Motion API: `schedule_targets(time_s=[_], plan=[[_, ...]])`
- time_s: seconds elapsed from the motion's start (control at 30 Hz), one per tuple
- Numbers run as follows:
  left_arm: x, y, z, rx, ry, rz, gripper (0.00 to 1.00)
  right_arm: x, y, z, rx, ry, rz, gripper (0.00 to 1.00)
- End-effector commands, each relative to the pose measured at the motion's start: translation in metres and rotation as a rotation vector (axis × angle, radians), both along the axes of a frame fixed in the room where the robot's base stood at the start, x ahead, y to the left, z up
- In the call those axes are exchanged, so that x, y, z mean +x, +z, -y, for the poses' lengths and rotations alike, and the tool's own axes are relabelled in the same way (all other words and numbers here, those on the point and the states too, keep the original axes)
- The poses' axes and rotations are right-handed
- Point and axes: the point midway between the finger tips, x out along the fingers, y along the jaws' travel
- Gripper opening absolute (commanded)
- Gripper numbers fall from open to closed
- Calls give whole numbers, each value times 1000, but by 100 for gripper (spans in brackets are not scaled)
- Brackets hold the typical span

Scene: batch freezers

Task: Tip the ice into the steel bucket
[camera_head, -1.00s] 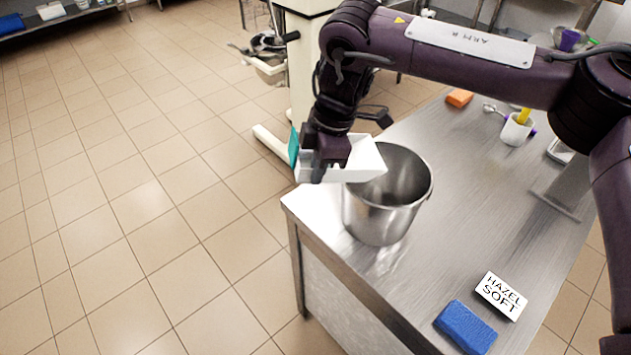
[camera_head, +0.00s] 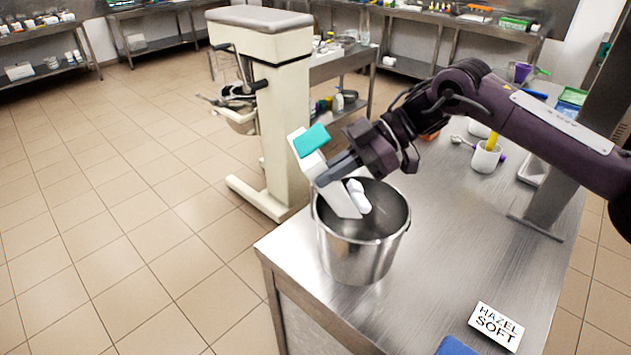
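The steel bucket (camera_head: 358,262) stands upright at the near left corner of the steel table. My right gripper (camera_head: 326,177) is shut on a white container (camera_head: 341,196) with a teal patch (camera_head: 311,139) at its upper end. The container is tilted steeply, and its lower end reaches into the bucket's mouth. White ice (camera_head: 358,195) shows at the container's lower end, over the bucket's opening. I cannot tell how much ice is inside the bucket. My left gripper is out of view.
A white cup (camera_head: 485,157) and an orange block (camera_head: 430,135) lie farther back on the steel table (camera_head: 440,255). A HAZEL SOFT card (camera_head: 496,326) and a blue block (camera_head: 455,347) are at the front. A cream mixer machine (camera_head: 285,110) stands behind on the tiled floor.

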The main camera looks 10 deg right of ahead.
Motion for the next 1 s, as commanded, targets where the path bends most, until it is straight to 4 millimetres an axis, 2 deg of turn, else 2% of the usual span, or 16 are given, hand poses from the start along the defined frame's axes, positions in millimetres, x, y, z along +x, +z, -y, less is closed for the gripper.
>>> schedule_targets(time_s=[0.27, 0.5, 0.77, 0.83, 0.9, 0.97, 1.0], plan=[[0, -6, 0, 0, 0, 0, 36, 4, 9, 24, 186, -4, -27, 0], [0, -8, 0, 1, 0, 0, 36, 5, 16, 33, 270, -1, -37, 0], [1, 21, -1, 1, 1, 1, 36, 5, 50, 34, 282, 0, -39, 0], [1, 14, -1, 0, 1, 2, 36, 5, 37, 34, 282, 0, -42, 0], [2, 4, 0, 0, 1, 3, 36, 5, 17, 34, 282, 0, -44, 0], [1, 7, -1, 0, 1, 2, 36, 5, 17, 34, 282, 0, -39, 0], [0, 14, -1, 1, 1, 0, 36, 5, 26, 34, 283, 0, -37, 0]])
